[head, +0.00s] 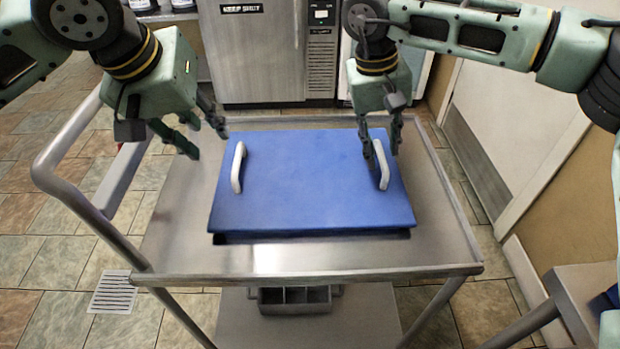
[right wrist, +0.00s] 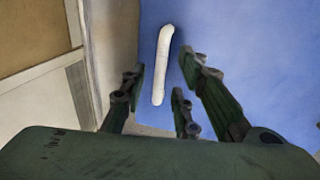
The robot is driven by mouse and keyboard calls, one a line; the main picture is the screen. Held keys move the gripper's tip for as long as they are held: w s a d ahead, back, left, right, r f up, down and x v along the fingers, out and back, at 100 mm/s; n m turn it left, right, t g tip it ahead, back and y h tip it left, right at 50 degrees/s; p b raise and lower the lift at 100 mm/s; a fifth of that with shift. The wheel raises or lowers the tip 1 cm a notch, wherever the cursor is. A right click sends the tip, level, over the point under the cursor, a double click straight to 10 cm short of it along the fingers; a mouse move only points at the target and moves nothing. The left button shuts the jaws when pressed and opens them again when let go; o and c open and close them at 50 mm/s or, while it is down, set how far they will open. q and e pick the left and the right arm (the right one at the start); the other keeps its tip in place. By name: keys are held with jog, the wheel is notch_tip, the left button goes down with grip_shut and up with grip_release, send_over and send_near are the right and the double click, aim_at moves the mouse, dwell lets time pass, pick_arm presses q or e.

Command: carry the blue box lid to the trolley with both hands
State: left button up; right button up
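The blue box lid (head: 310,180) lies flat over the steel trolley's top (head: 180,235), with a dark gap or shadow under its front edge. It has a white left handle (head: 238,167) and a white right handle (head: 382,165). My left gripper (head: 207,142) is open and empty, above and left of the left handle, apart from it. My right gripper (head: 384,158) is open around or just above the right handle. In the right wrist view this handle (right wrist: 162,65) shows beyond and between the spread fingers (right wrist: 160,100), which do not clamp it.
The trolley's push handle (head: 60,160) is at the left. A dark divided tray (head: 295,299) sits on its lower shelf. A steel cabinet (head: 255,50) stands behind, a door (head: 520,110) and wall at the right. A steel table corner (head: 585,300) is at the lower right.

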notch_tip(320, 180, up, 8)
jog(key=a, duration=0.1)
jog(key=shift+a, duration=0.35)
